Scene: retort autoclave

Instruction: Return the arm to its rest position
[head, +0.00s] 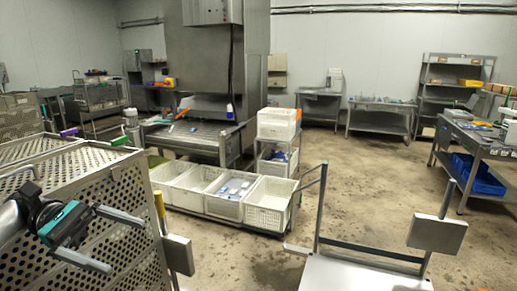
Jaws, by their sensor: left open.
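My left gripper (127,244) is in the lower left of the head view, its arm coming in from the left edge. My right gripper is not in view.
A pale platform with an upright frame (350,275) is at the lower right. A workbench (470,138) stands at the right. Open floor (355,180) lies between.

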